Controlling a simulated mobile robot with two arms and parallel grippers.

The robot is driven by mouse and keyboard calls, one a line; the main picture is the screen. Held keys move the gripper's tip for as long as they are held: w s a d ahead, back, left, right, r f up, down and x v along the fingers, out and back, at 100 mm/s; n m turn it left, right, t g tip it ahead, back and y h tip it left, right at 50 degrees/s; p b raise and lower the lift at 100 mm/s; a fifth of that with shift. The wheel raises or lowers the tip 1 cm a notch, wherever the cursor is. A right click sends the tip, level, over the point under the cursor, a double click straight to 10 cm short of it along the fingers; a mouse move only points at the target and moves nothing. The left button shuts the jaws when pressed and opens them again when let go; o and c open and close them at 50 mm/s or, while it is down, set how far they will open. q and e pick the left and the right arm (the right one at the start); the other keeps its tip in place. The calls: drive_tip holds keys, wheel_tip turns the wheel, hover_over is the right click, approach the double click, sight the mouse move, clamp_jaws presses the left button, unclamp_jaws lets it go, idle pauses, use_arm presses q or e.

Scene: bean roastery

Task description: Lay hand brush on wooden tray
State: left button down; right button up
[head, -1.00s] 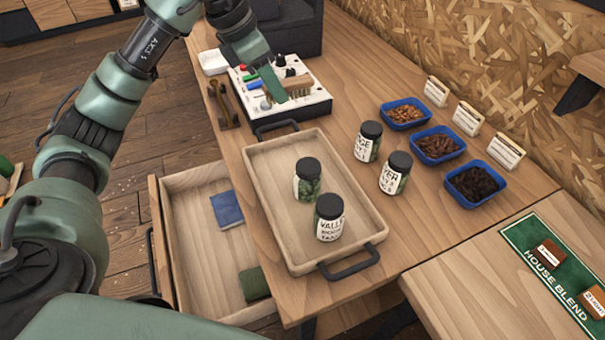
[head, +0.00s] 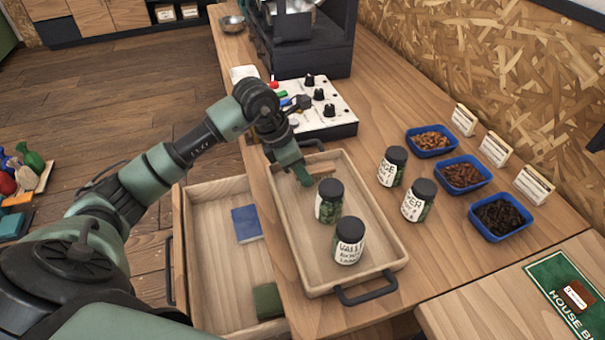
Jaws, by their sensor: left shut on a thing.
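The wooden tray (head: 298,228) is a pale, shallow tray with dark handles on the table. Two dark-lidded jars, one nearer the middle (head: 328,203) and one nearer the front (head: 349,243), stand in it. My left gripper (head: 293,165) is shut on the hand brush (head: 303,175) over the far left part of the tray, beyond the jars. Only a small brown part of the brush shows; my fingers hide the rest. I cannot tell whether the brush touches the tray floor. My right gripper is out of view.
A control box with knobs (head: 335,112) stands just behind the tray. Two more jars (head: 391,167) (head: 418,200) and blue bowls of beans (head: 463,175) stand to the right. An open drawer (head: 215,278) with a blue item (head: 247,224) lies at the left.

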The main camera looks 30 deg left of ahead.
use_arm(q)
drive_tip(key=shift+f, duration=0.65)
drive_tip(key=shift+f, duration=0.15)
drive_tip(key=c, duration=1.1)
unclamp_jaws()
drive_tip(key=shift+c, duration=0.2)
drive_tip(key=shift+a+r, duration=0.15)
drive_tip(key=shift+r, duration=0.35)
drive_tip(key=v, duration=1.1)
drive_tip(key=shift+s+r, duration=0.15)
